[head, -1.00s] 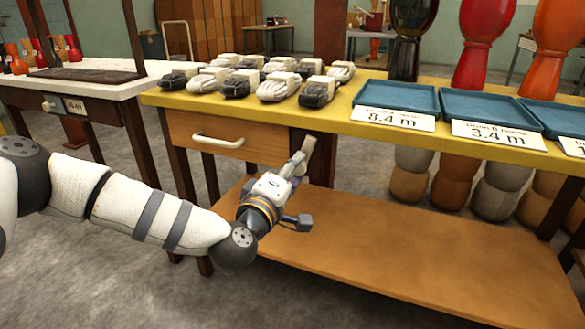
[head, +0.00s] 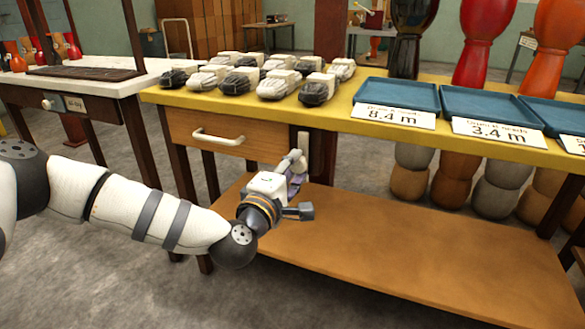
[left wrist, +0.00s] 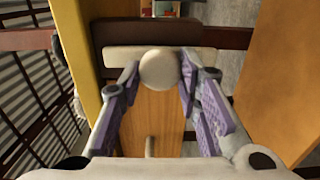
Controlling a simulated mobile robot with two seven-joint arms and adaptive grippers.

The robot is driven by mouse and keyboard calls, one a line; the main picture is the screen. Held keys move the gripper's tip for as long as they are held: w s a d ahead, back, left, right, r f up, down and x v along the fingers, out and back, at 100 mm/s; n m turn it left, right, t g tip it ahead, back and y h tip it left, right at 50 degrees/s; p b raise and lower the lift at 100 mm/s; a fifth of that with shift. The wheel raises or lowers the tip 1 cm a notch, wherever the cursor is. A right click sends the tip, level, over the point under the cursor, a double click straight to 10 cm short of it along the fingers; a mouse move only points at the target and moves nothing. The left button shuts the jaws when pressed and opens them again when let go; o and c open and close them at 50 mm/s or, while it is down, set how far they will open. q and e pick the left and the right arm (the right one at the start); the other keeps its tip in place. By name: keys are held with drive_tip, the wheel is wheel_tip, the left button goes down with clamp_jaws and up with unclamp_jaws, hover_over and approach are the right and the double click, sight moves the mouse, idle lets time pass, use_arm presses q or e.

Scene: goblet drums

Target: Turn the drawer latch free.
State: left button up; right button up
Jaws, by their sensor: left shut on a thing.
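The drawer latch (head: 303,142) is a cream bar on the dark post just right of the wooden drawer (head: 262,141). It stands upright and looks clear of the drawer front. In the left wrist view the latch bar (left wrist: 115,56) lies across the picture, beyond the drawer's end, with a round pale knob (left wrist: 159,70) on it. My left gripper (head: 294,162) is at the latch, its fingers on both sides of the knob, shut on it. The drawer looks closed, with its white handle (head: 217,137) in front. My right gripper is not in view.
The yellow table top (head: 350,118) above the drawer holds several black-and-white objects (head: 270,85) and blue trays (head: 397,95) with signs. A wooden lower shelf (head: 400,240) runs below my gripper. Several drums stand behind at the right.

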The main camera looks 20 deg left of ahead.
use_arm(q)
drive_tip(key=shift+d, duration=0.1)
drive_tip(key=o, duration=1.1)
drive_tip(key=s, duration=1.2)
drive_tip(key=shift+a, duration=0.25)
